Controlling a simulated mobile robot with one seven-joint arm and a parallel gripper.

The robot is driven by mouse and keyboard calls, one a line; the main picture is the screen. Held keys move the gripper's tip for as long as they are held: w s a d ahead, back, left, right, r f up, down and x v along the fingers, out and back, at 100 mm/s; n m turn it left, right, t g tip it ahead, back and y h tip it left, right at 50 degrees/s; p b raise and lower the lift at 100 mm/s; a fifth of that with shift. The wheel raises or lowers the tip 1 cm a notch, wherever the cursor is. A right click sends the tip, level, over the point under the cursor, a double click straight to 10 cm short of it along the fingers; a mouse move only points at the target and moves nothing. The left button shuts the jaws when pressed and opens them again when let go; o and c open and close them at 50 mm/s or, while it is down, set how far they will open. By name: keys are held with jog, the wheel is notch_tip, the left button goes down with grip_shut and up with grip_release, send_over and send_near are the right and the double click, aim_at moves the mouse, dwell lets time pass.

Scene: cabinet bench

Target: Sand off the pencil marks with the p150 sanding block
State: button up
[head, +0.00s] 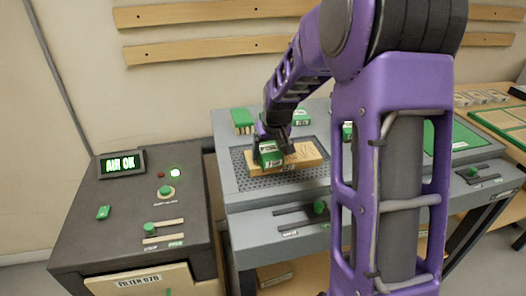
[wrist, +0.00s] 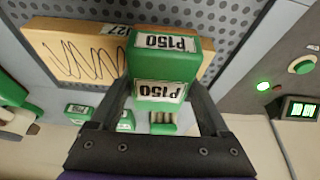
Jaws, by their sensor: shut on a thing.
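The P150 sanding block (wrist: 161,62) is green with white P150 labels. It also shows in the head view (head: 270,154). My gripper (head: 268,138) is shut on it; the wrist view shows the dark fingers on both sides of the block. The wooden board (wrist: 75,55) lies on the perforated grille and bears dark zigzag pencil marks (wrist: 80,60). In the head view the board (head: 308,155) sits under and to the right of the block. The block is over the board's end with the label; I cannot tell whether they touch.
Sliders with green knobs (head: 320,207) line the bench front.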

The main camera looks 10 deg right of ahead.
aim_at(306, 146)
jog(key=shift+s+d+f, duration=0.1)
jog(key=shift+d+f, duration=0.1)
jog(key=shift+d, duration=1.65)
jog(key=shift+s+d+f, duration=0.1)
jog(key=shift+d+f, duration=0.05)
jog(key=shift+d, duration=1.7)
jog(key=shift+d+r, duration=0.15)
jog(key=shift+d, duration=3)
jog(key=shift+w+a+r, duration=0.1)
jog(key=shift+a, duration=0.85)
jog(key=shift+w+a+r, duration=0.1)
jog(key=shift+a, duration=0.85)
jog(key=shift+s+a+f+b, duration=0.1)
jog(key=shift+a+f+b, duration=0.1)
jog(key=shift+a, duration=1.7)
jog(key=shift+a+f+b, duration=0.15)
jog(key=shift+a, duration=1.7)
jog(key=shift+a+r, duration=0.2)
jog(key=shift+a, duration=2.8)
jog(key=shift+w+d+r, duration=0.1)
jog(key=shift+w+d, duration=0.15)
jog(key=shift+d, duration=0.95)
jog(key=shift+w+d, duration=0.25)
jog(key=shift+d, duration=1)
jog(key=shift+w+d+r, duration=0.1)
jog(key=shift+w+d, duration=0.15)
jog(key=shift+d, duration=0.95)
